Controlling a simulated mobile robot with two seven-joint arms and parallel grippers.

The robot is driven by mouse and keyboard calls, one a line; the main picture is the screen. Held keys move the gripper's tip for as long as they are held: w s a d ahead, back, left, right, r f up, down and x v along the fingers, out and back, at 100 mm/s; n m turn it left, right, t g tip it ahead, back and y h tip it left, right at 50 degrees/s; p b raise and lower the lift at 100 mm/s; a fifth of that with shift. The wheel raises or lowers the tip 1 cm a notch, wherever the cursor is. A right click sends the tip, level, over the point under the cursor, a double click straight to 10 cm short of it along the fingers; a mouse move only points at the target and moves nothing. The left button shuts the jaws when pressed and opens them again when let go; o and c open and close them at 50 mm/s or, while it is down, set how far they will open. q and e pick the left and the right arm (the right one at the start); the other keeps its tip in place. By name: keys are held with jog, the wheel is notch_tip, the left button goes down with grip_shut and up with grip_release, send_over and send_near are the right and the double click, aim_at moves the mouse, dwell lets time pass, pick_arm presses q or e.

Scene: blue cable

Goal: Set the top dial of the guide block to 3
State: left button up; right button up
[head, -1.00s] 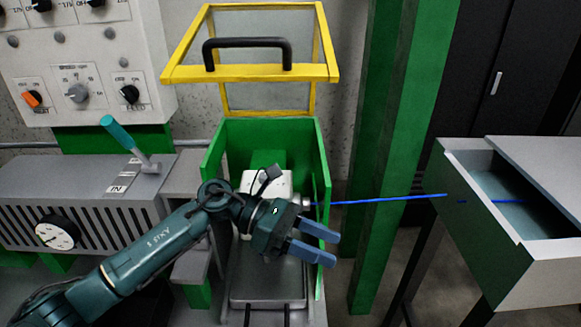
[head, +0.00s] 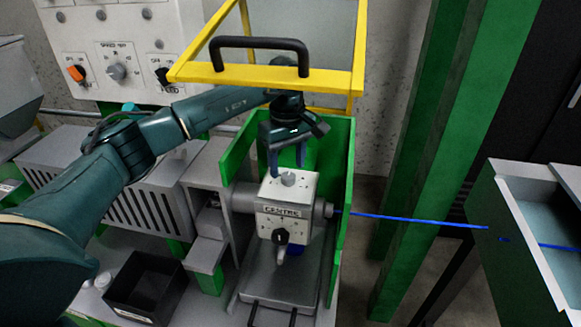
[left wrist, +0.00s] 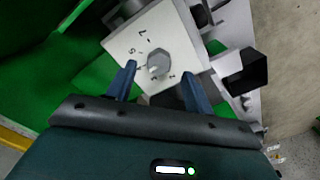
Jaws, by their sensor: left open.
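The guide block (head: 298,213) is a pale box with a "CENTRE" label, standing inside a green-walled housing. Its top dial (head: 288,180) is a small grey knob; it also shows in the left wrist view (left wrist: 158,64), with marks around it too small to read surely. My left gripper (head: 288,164) is open, pointing down just above and behind the top dial. In the left wrist view its blue fingers (left wrist: 158,74) stand apart on either side of the knob; I cannot tell whether they touch it. A black dial (head: 281,237) is on the block's front face. My right gripper is not in view.
A yellow-framed guard (head: 262,76) with a black handle is raised above the block, close to my arm. Green walls (head: 345,190) flank the block. A black bin (head: 145,288) stands front left.

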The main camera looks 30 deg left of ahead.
aim_at(288, 180)
pick_arm(q)
jog(key=shift+d+f, duration=0.1)
jog(key=shift+f, duration=1.3)
jog(key=shift+c, duration=0.4)
jog(key=c, duration=0.9)
